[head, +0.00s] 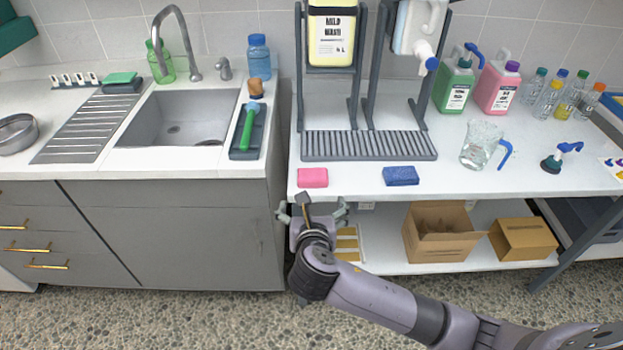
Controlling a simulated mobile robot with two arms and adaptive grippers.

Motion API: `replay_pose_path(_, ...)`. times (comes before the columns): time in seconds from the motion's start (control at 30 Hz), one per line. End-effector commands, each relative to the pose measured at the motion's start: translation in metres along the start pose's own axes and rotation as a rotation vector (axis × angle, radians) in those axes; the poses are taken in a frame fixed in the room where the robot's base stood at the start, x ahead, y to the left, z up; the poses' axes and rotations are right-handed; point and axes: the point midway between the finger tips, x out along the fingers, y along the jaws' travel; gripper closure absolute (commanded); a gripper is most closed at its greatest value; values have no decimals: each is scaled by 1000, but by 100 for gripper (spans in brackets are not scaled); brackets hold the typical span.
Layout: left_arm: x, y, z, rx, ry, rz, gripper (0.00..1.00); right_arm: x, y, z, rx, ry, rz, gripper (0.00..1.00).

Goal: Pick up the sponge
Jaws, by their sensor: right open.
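A pink sponge (313,177) lies flat near the front edge of the white table. A blue sponge (401,176) lies to its right on the same table. A green sponge (123,78) rests on a dark holder behind the sink's drainboard. My right gripper (312,209) is open and empty, in front of the table's front edge and just below the pink sponge in the picture, apart from it. My left gripper is not in view.
The white table (460,200) holds a slatted drip tray (368,146), a clear pitcher (482,145) and several bottles. Cardboard boxes (437,232) stand on the lower shelf. A grey sink (178,120) is at left. The table between the sponges is clear.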

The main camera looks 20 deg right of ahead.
Motion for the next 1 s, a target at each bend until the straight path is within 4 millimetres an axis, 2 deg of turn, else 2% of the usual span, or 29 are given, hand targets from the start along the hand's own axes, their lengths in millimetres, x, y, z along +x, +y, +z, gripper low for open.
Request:
replay_pose_path(0.07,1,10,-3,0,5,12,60,1,0,7,-26,-15,-3,6)
replay_pose_path(0.13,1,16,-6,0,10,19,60,10,-1,8,-33,-18,-4,6)
replay_pose_path(0.3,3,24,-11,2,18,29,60,47,-1,8,-30,-15,-5,6)
replay_pose_path(0.6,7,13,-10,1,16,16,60,105,0,8,-26,-13,-3,6)
replay_pose_path(0.87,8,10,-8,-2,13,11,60,124,-1,7,-26,-13,-2,6)
replay_pose_path(1.0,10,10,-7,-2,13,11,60,144,-3,5,-27,-12,-3,6)
